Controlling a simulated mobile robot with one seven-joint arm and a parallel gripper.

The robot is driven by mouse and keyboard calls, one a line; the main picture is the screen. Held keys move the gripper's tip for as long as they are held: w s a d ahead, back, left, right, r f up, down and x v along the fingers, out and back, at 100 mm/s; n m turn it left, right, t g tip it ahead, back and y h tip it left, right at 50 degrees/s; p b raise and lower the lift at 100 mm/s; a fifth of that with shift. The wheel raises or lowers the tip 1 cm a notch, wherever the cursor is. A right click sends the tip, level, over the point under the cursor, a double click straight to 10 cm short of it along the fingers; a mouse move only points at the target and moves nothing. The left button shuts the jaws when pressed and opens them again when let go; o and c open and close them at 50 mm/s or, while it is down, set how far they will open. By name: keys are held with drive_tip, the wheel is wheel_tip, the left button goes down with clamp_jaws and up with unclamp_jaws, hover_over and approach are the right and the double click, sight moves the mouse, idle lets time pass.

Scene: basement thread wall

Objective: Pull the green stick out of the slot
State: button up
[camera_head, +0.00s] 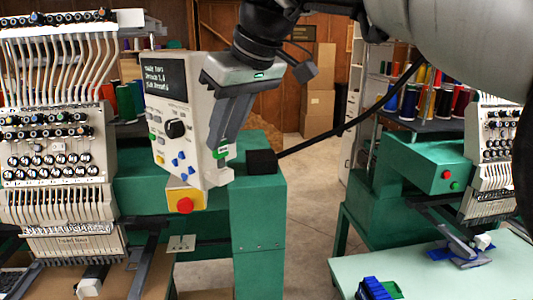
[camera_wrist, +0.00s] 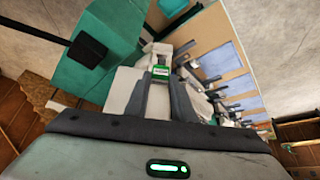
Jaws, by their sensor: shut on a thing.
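The green stick (camera_head: 221,154) is small and sits at the right side edge of the pale control panel (camera_head: 180,125), low on that edge. My gripper (camera_head: 219,146) reaches down from above, and its fingers are shut on the stick. In the wrist view the green stick (camera_wrist: 160,71) shows between the fingertips (camera_wrist: 161,82), with a pale mark on it. The slot is hidden by the stick and fingers. I cannot tell how deep the stick sits in it.
A red button (camera_head: 185,204) on a yellow box is below the panel. A black box (camera_head: 262,162) with a cable lies on the green machine body (camera_head: 260,220) to the right. Embroidery heads (camera_head: 50,140) stand left. A pale table (camera_head: 440,275) is at lower right.

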drive_tip(key=shift+r, duration=0.4)
drive_tip(key=shift+r+p, duration=1.1)
drive_tip(key=shift+r, duration=0.9)
